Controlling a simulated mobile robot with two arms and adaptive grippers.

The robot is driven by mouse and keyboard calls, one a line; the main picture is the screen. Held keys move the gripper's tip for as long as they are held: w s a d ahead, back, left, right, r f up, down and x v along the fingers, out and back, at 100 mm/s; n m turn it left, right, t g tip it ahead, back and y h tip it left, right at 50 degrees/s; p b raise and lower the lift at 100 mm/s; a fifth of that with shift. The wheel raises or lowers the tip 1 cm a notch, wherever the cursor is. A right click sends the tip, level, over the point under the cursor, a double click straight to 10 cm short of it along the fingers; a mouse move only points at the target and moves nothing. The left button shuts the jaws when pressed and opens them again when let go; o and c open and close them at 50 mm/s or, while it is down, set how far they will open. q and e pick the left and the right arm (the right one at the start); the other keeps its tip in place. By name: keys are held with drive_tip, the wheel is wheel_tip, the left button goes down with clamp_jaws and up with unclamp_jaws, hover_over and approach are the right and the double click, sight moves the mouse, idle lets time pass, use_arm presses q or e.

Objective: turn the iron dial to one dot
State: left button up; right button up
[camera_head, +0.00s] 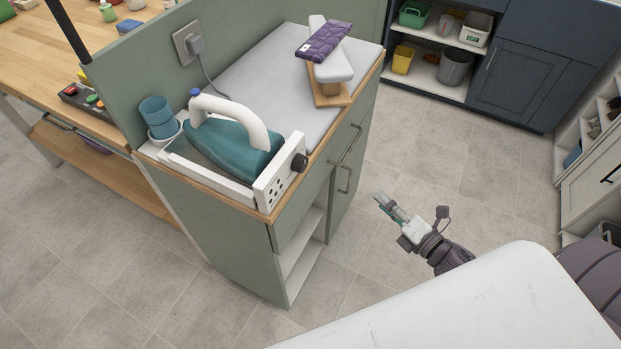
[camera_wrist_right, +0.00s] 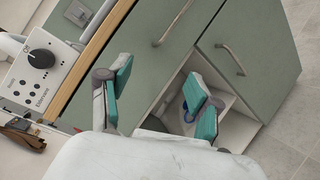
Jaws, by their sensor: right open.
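The iron (camera_head: 228,139), teal with a white handle, rests in a white stand (camera_head: 206,181) on the near end of the cabinet top. A black dial (camera_head: 299,162) sits on the stand's white end panel. In the right wrist view the dial (camera_wrist_right: 41,58) shows at the left, with dots and small lettering around it; which mark it points to is hard to tell. My right gripper (camera_head: 381,198) is open and empty, out over the floor to the right of the cabinet and apart from the dial. Its teal fingertips (camera_wrist_right: 160,98) face the cabinet front. My left gripper is not in view.
A blue cup (camera_head: 156,112) stands behind the iron. A grey ironing pad (camera_head: 262,88) covers the cabinet top, with a small sleeve board (camera_head: 333,68) bearing a folded purple cloth (camera_head: 324,41). Handles (camera_head: 345,178) stick out of the cabinet front. The floor to the right is clear.

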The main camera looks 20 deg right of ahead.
wheel_tip(320, 180, up, 6)
drive_tip(key=a+n+y+b, duration=0.1)
drive_tip(key=a+n+y, duration=0.15)
drive_tip(key=n, duration=0.45)
drive_tip(key=n+g+y+b, duration=0.1)
drive_tip(key=n+g+y, duration=0.3)
drive_tip(key=n, duration=0.7)
approach(305, 165)
drive_tip(key=shift+t+y, duration=0.4)
drive_tip(key=shift+y, duration=0.15)
drive_tip(key=p+x, duration=0.1)
drive_tip(key=x, duration=0.1)
drive_tip(key=p+x, duration=0.1)
drive_tip(key=x, duration=0.2)
drive_tip(key=f+p+x, duration=0.1)
drive_tip(key=p+x, duration=0.1)
drive_tip(key=shift+w+a, duration=0.15)
drive_tip(key=shift+w, duration=0.1)
drive_tip(key=shift+w+a+f, duration=0.15)
drive_tip(key=shift+w+a, duration=0.25)
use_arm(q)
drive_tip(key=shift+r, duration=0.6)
use_arm(e)
drive_tip(key=c, duration=1.1)
drive_tip(key=shift+c, duration=0.2)
use_arm(q)
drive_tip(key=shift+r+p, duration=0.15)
drive_tip(key=shift+p, duration=0.2)
